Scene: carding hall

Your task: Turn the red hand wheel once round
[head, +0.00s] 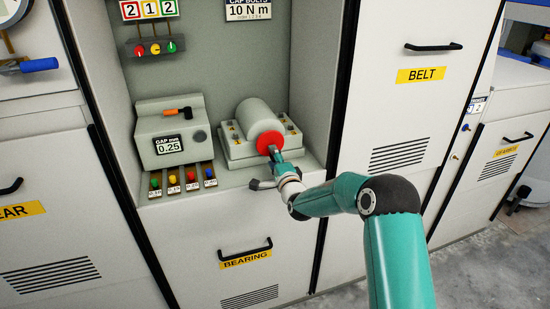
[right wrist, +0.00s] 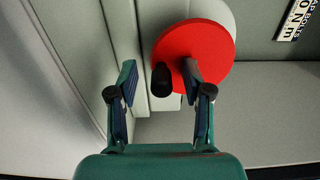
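The red hand wheel (head: 292,139) is a flat disc on the end of a pale grey cylinder housing (head: 259,118) in the middle cabinet's recess. It shows large in the right wrist view (right wrist: 208,52), with a short black handle (right wrist: 162,80) sticking out from its face. My right gripper (right wrist: 158,68) is open, with one finger on each side of the black handle and gaps visible on both sides. In the head view my right gripper (head: 274,152) is in front of the wheel and covers part of it. My left gripper is not in view.
Left of the housing stands a grey gap gauge box (head: 172,132) with an orange-and-black tool on top. Several coloured knobs (head: 182,178) line the shelf front. Cabinet walls flank the recess. A BEARING drawer handle (head: 245,249) projects below, and a BELT door (head: 420,110) stands right.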

